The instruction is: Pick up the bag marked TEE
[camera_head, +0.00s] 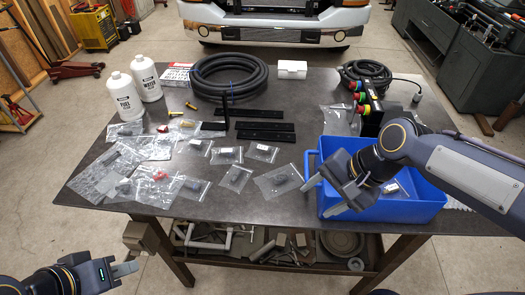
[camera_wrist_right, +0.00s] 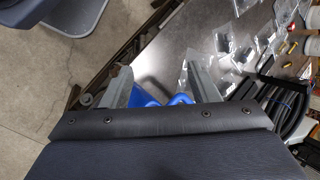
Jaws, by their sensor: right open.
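Several small clear bags with dark parts lie on the dark table; their labels are too small to read, so I cannot tell which is marked TEE. One bag (camera_head: 281,183) lies just left of the blue bin, others (camera_head: 236,178) (camera_head: 262,152) further left. My right gripper (camera_head: 322,197) is open and empty over the bin's left end. In the right wrist view its fingers (camera_wrist_right: 160,84) are apart, with blue bin edges between them. My left gripper (camera_head: 125,268) is off the table's front left; its jaw state is unclear.
The blue bin (camera_head: 400,209) holds at least one bag. Behind are a coiled black hose (camera_head: 230,78), black strips (camera_head: 265,127), two white bottles (camera_head: 124,97) and a cable with a button box (camera_head: 372,118). A shelf with tools is below the table.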

